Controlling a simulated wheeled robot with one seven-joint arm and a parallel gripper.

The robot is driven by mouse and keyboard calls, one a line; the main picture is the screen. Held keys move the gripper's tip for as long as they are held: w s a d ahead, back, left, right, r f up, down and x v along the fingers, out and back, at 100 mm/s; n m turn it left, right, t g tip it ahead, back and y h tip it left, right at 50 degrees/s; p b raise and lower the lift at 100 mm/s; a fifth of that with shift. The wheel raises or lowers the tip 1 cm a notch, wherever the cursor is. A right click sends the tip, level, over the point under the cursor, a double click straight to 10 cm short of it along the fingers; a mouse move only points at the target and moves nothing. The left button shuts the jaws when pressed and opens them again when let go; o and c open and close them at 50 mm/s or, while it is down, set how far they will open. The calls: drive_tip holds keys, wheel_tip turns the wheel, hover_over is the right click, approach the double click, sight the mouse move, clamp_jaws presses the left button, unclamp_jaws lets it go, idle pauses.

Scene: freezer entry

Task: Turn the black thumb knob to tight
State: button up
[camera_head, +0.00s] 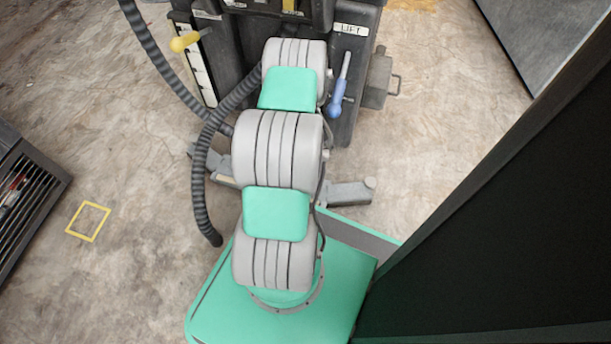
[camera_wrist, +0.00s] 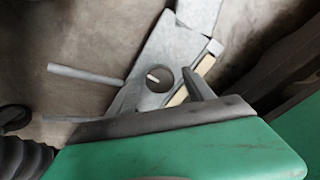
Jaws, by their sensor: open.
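I cannot make out the black thumb knob with certainty in either view. In the wrist view, a dark rounded piece (camera_wrist: 13,117) sits at the left edge, but I cannot tell what it is. My gripper (camera_wrist: 163,88) shows there as a green housing with a dark front edge and two grey fingers spread apart. The fingers are open, with nothing visibly held between them. Beyond them is a grey metal plate (camera_wrist: 159,45) with a round hole and a pale peg. In the head view my arm hides the gripper.
The dark machine (camera_head: 343,75) labelled LIFT has a blue lever (camera_head: 340,88) and a yellow-knobbed lever (camera_head: 184,42). A ribbed hose (camera_head: 200,185) hangs left of my arm. A dark panel (camera_head: 500,220) fills the right. A grated unit (camera_head: 22,195) stands left. Floor is open around the yellow square (camera_head: 88,221).

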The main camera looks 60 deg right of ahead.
drive_tip(key=shift+c, duration=0.2)
clamp_jaws()
idle(0.3)
